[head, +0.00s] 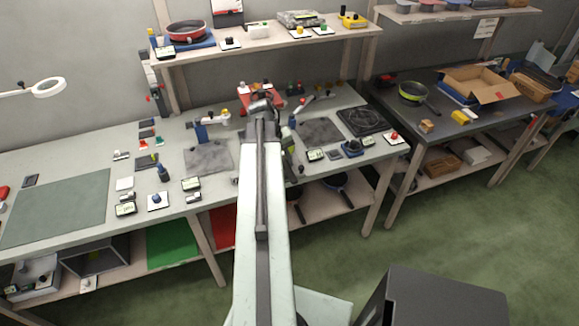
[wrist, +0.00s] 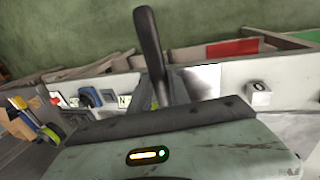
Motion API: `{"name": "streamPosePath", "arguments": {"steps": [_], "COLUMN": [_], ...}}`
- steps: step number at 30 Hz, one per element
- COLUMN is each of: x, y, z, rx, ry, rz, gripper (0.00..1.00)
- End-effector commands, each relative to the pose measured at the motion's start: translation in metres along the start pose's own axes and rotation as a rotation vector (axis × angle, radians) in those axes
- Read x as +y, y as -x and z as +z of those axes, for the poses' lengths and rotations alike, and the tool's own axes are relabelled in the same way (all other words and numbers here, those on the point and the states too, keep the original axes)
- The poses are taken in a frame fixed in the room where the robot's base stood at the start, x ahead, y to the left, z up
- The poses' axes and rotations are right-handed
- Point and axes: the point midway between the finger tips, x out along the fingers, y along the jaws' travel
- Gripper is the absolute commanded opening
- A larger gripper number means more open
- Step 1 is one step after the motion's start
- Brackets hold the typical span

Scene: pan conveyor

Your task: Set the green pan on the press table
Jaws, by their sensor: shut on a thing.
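A green pan (head: 412,90) with a dark handle rests on the dark table (head: 455,128) at the right of the head view. My arm reaches over the long pale workbench (head: 75,163), and my gripper (head: 264,108) is near its back edge, mostly hidden by my arm. In the wrist view, a long dark handle (wrist: 150,50) sticks up from behind the gripper body, and the gripper is shut on it. I cannot tell which surface is the press table.
The pale workbench carries a grey-green mat (head: 55,208), grey plates (head: 208,157) and several small devices. A shelf above holds a red pan (head: 187,30). An open cardboard box (head: 480,85) is on the dark table. Dark pans (head: 335,180) lie on the lower shelf.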

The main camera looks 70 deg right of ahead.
Motion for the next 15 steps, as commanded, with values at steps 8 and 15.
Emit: {"name": "streamPosePath", "arguments": {"steps": [8,15], "x": [-0.007,-0.012], "y": [-0.018,-0.033], "z": [0.010,0.010], "rx": [0.001,0.001], "ry": [-0.001,0.000], "rz": [0.001,0.001], "gripper": [0.00,0.00]}}
